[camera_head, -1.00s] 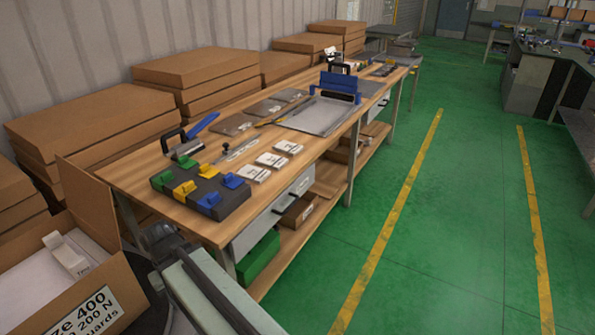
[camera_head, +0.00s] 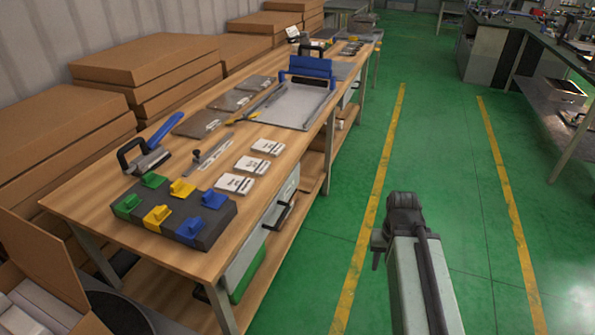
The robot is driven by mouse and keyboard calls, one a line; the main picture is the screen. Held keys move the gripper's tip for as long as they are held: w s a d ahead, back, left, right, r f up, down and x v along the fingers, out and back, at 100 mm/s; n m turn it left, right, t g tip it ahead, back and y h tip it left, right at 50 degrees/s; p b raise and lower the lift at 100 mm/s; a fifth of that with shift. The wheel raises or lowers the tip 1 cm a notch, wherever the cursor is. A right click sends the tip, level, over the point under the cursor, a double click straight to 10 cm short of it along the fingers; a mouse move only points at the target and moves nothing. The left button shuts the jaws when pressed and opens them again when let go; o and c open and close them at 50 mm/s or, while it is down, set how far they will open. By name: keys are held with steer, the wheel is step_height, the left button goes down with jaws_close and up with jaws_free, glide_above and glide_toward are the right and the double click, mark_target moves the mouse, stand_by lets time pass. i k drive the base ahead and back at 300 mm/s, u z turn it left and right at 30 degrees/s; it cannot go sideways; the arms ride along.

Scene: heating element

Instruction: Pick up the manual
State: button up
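I cannot tell for sure which thing is the manual. Flat grey items, such as the nearest one (camera_head: 203,124), lie in a row on the wooden workbench (camera_head: 170,235). Small white labelled pieces, such as the nearest one (camera_head: 233,184), lie near its front edge. My arm shows at the lower right over the green floor, apart from the bench. My gripper (camera_head: 379,252) seems to be the small dark part at the arm's end; its fingers are not clear. I see nothing held.
A dark block with coloured clips (camera_head: 170,216), a blue-handled tool (camera_head: 152,150) and a metal tray with a blue bar (camera_head: 290,106) are on the bench. Cardboard boxes (camera_head: 60,140) stand behind it. The green floor (camera_head: 360,130) to the right is clear.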

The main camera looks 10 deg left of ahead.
mark_target(236, 185)
steer(key=z, duration=0.2)
steer(key=k, duration=2.25)
steer(key=u, duration=0.8)
steer(key=i, duration=1.7)
steer(key=z, duration=0.05)
